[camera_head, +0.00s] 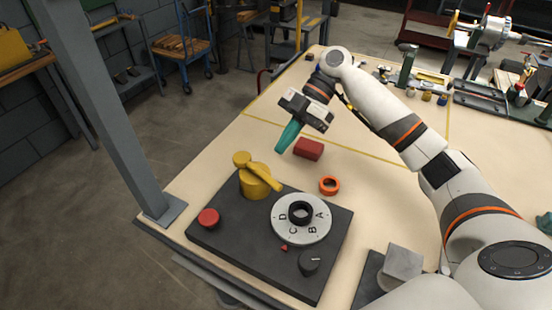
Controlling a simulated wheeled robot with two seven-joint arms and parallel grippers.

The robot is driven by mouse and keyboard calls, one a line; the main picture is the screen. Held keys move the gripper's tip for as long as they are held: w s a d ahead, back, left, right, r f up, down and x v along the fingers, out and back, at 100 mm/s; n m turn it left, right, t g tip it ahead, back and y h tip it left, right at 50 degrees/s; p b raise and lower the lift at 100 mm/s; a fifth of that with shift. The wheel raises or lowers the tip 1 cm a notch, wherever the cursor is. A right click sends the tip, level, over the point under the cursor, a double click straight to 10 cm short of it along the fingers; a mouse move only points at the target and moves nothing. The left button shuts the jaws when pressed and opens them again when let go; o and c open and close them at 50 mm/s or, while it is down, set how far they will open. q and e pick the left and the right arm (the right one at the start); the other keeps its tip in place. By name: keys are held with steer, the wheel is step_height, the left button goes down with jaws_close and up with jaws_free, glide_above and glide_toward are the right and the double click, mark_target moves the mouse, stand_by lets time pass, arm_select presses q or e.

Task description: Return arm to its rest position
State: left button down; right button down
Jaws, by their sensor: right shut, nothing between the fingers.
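My right arm comes in from the lower right and reaches over the table. Its gripper (287,140) has teal fingers that point down and to the left; they are shut with nothing between them. The gripper hangs behind the dark base plate (228,253), close to a red block (309,149). The plate carries a yellow cylinder (255,184) with a yellow lever across its top, a red button (209,218), a silver dial (287,231) with letters and a dark ring at its centre, and a black knob (309,262). My left gripper is out of view.
An orange ring (329,185) lies on the table (215,160) behind the dial. A grey block (401,265) sits at the front right beneath my arm. A grey post (98,110) rises at the left. Tools and small parts line the far edge. The table left of the gripper is clear.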

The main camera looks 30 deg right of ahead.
steer(key=shift+d+r, duration=0.25)
steer(key=shift+d, duration=0.05)
steer(key=shift+r, duration=0.1)
